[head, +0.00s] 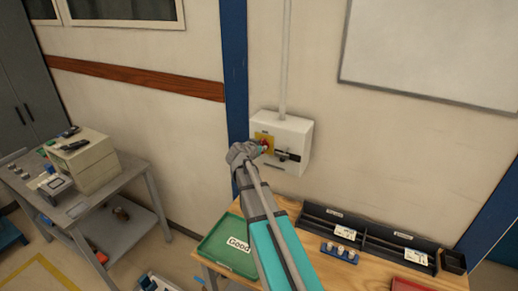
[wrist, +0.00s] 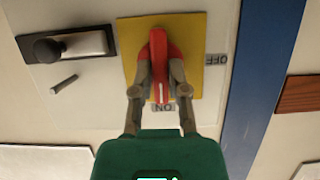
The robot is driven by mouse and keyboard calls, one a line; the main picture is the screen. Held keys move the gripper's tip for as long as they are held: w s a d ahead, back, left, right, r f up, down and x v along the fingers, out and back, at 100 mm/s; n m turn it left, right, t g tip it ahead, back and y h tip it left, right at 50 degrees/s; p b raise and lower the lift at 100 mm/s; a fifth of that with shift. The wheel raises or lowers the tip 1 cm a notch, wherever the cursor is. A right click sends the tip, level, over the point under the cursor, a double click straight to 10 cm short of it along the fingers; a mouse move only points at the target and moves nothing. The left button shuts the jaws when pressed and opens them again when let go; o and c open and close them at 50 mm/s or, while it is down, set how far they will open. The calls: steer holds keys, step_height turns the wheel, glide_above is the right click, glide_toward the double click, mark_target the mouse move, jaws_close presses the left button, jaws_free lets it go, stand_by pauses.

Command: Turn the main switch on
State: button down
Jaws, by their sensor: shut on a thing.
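The main switch is a red handle (wrist: 158,62) on a yellow plate (wrist: 190,35); it also shows in the head view (head: 265,144). It sits on a pale box (head: 297,128) on the wall. My gripper (wrist: 159,78) is shut on the red handle, one finger on each side. In the wrist view the handle stands upright in the picture. Its white mark is at the lower end, toward the upside-down ON label (wrist: 162,107). The OFF label (wrist: 216,60) is off to the right side of the plate. My gripper hides part of the handle in the head view.
A black latch with a round knob (wrist: 47,50) is beside the yellow plate. Below the box is a wooden bench (head: 310,262) with a green tray (head: 215,250) and black bins (head: 365,232). A grey table (head: 140,190) with instruments stands at left.

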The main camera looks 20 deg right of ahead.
steer(key=shift+d, duration=0.1)
steer(key=c, duration=0.6)
jaws_free()
steer(key=shift+d, duration=0.1)
steer(key=shift+c, duration=0.2)
steer(key=shift+f, duration=0.1)
steer(key=s+a+f+n+g+y+b, duration=0.4)
steer(key=s+a+f+n+y, duration=0.1)
steer(key=s+a+f, duration=0.4)
steer(key=s+a+f+n+g+y+b, duration=0.4)
steer(key=s+a+f, duration=0.6)
steer(key=s+a, duration=0.4)
steer(key=s+n+y, duration=0.1)
steer(key=s, duration=0.1)
steer(key=shift+s+a+f+n+y, duration=0.25)
steer(key=shift+s+a+n+y, duration=0.05)
steer(key=shift+y, duration=0.1)
